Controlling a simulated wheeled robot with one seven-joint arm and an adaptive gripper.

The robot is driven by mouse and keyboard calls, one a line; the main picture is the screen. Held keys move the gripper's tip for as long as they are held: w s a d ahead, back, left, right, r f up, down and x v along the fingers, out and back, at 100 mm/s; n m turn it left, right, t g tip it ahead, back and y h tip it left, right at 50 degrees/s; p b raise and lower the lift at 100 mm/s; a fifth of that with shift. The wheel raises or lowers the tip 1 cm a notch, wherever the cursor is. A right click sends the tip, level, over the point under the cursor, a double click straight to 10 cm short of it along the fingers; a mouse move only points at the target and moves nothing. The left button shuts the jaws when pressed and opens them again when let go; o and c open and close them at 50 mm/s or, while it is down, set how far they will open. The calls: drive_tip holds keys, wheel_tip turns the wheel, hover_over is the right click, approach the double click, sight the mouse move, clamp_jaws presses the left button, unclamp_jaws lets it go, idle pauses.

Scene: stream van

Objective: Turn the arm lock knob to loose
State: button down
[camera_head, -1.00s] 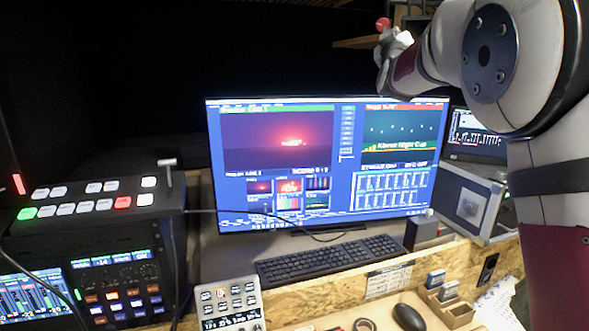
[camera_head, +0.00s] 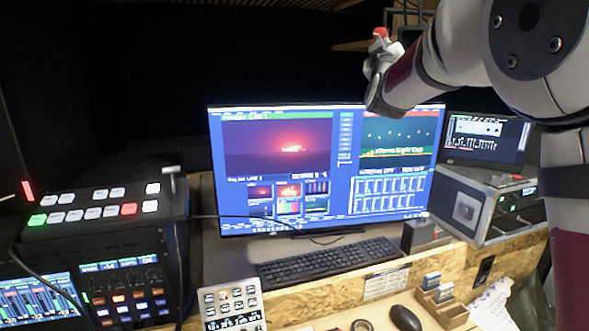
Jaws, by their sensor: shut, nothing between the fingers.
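A small red knob (camera_head: 380,33) shows above the top right of the large monitor; I take it to be the arm lock knob. My gripper (camera_head: 379,50) is at the far end of my arm, right below the red knob, small and pale. It is shut and empty. The fingers overlap the knob's lower side in the picture; I cannot tell if they touch it. The knob's setting cannot be read, and what it is mounted on is mostly hidden behind my gripper and wrist.
A large monitor (camera_head: 230,190) stands below my wrist, with a keyboard (camera_head: 325,261) before it. A smaller screen (camera_head: 486,138) and a grey equipment case (camera_head: 468,209) are at right. A switcher panel (camera_head: 100,228) stands at left. The dark space above the monitor looks free.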

drive_tip(key=shift+r+p, duration=0.1)
drive_tip(key=shift+p, duration=0.3)
drive_tip(key=w+d+n+g+y+p, duration=0.1)
drive_tip(key=w+d+n+y+p, duration=0.2)
drive_tip(key=w+n+y+p, duration=0.1)
drive_tip(key=shift+w+d+r+n+g+p, duration=0.25)
drive_tip(key=shift+w+r+n+p, duration=0.2)
drive_tip(key=shift+n+p, duration=1.05)
drive_tip(key=shift+n+b, duration=0.4)
drive_tip(key=shift+a+r, duration=0.15)
drive_tip(key=shift+a, duration=0.05)
